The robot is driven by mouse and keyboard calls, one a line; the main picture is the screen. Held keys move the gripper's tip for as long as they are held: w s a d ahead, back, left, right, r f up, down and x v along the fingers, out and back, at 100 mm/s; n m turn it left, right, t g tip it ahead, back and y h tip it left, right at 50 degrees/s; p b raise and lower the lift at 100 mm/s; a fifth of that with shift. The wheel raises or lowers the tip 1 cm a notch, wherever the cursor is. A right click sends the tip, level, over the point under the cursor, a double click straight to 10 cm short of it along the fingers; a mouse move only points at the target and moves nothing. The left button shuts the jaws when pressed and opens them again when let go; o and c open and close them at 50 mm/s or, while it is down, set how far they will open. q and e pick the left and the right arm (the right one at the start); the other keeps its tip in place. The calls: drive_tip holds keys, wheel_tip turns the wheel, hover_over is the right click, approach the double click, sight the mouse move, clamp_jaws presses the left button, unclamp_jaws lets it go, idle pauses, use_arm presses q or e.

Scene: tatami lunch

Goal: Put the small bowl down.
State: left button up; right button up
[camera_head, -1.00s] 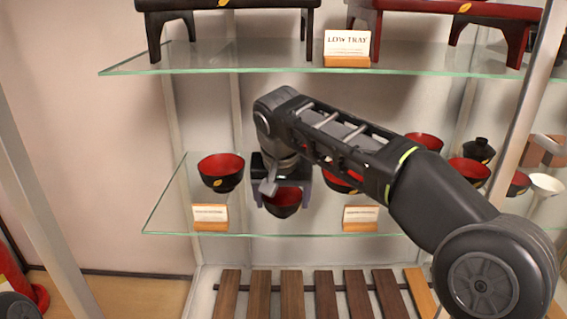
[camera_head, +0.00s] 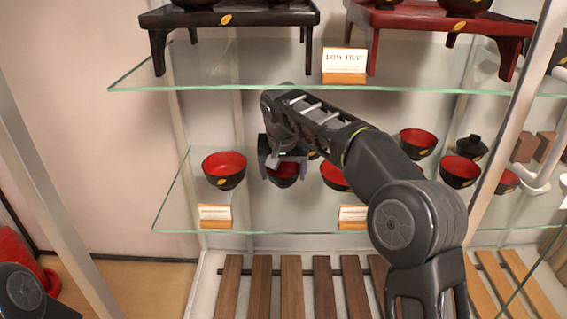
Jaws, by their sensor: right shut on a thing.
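The small bowl (camera_head: 283,177), black outside and red inside, is between the fingers of my right gripper (camera_head: 284,170) over the middle glass shelf (camera_head: 270,218). The gripper is shut on it, and its wrist hides part of the bowl's rim. The bowl looks upright and level with the row of bowls beside it. I cannot tell whether its base touches the glass. My left gripper is out of view.
A similar bowl (camera_head: 224,171) stands left, and another bowl (camera_head: 334,176) stands close right. Label cards (camera_head: 214,216) line the front edge. An upper glass shelf (camera_head: 260,86) with low trays is above my arm. A slatted wooden rack (camera_head: 291,290) lies below.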

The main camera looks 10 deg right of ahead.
drive_tip(key=shift+w+d, duration=0.1)
drive_tip(key=shift+w, duration=0.15)
drive_tip(key=shift+f, duration=0.1)
drive_tip(key=shift+f, duration=0.15)
drive_tip(key=o, duration=1.5)
drive_tip(key=shift+f, duration=0.1)
drive_tip(key=shift+o, duration=0.2)
drive_tip(key=shift+b, duration=0.35)
